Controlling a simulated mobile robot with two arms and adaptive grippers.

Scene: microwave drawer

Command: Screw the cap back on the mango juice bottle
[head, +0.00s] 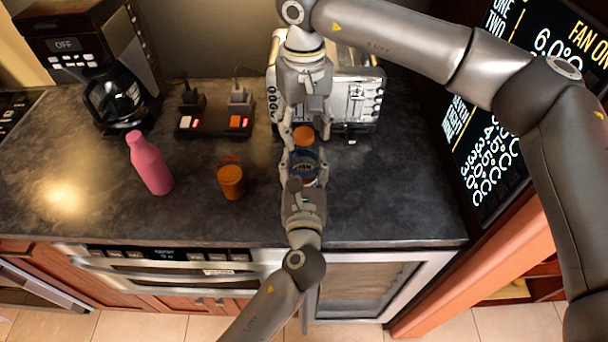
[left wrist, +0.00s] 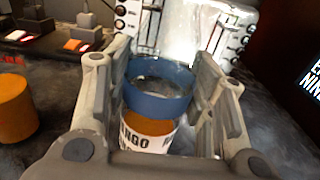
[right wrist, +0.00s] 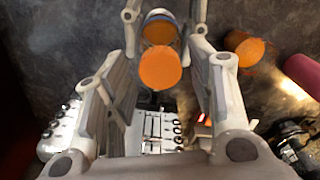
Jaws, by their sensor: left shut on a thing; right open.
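The mango juice bottle, with a blue band and a white label reading MANGO, is held in my left gripper (head: 303,185). The left wrist view shows the bottle (left wrist: 152,115) between the closed-in fingers (left wrist: 165,85). An orange cap (head: 304,133) appears at the bottle's upper end in the head view. In the right wrist view the cap (right wrist: 160,67) is a round orange face between the fingers of my right gripper (right wrist: 165,25). That gripper (head: 301,128) comes from behind and above and is open around the cap. I cannot tell whether the cap is seated on the bottle.
A toaster (head: 350,95) stands right behind the grippers. An orange jar (head: 231,182) and a pink bottle (head: 150,163) stand to the left. A coffee maker (head: 90,60) and a power strip (head: 214,121) are further back. The front right counter (head: 390,200) is clear.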

